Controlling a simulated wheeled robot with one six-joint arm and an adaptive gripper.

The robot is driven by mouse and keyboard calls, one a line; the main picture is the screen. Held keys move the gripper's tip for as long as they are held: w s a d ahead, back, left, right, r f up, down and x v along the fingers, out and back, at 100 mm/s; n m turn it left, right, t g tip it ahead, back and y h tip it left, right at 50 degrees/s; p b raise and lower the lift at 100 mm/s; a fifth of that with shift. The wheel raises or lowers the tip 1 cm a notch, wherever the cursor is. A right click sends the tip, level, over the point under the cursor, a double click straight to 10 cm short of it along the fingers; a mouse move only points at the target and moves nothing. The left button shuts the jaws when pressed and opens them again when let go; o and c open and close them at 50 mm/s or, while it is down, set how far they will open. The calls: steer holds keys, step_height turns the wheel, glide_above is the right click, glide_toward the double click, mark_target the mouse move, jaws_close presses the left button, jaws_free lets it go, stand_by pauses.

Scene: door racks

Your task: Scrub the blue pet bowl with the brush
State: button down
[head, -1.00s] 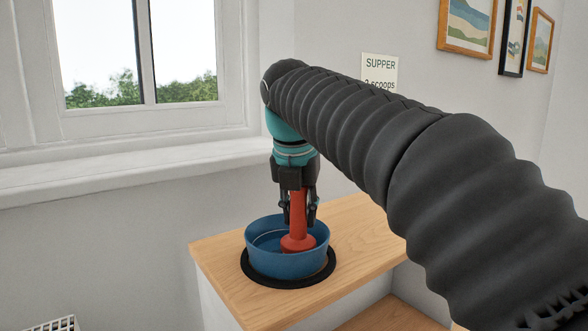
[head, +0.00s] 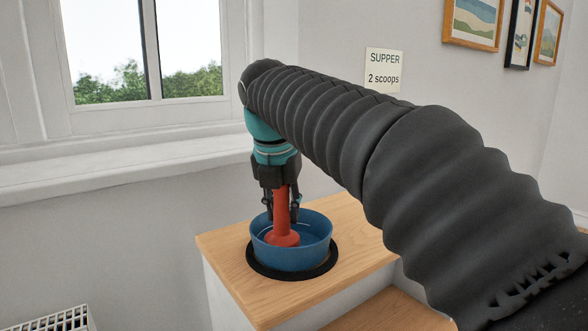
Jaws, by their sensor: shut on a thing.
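The blue pet bowl (head: 291,257) stands upright on a round black mat (head: 252,269) on the wooden top (head: 345,238). My gripper (head: 281,212) points down over the bowl and is shut on the red handle of the brush (head: 282,207). The brush is upright, with its wide red base inside the bowl, towards the left side. The bowl's near wall hides the lowest part of the brush, so I cannot tell whether it touches the bottom.
A window (head: 150,50) with a white sill (head: 130,172) is behind on the left. A lower wooden step (head: 385,312) lies at the front right. A white radiator (head: 55,320) shows at bottom left. A "SUPPER 2 scoops" sign (head: 384,70) hangs on the wall.

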steer(key=shift+s+d+r, duration=0.1)
steer(key=shift+s+d, duration=0.1)
steer(key=shift+d, duration=0.35)
steer(key=shift+s+d, duration=0.15)
steer(key=shift+d, duration=0.4)
step_height(320, 180, up, 8)
stand_by(0.6)
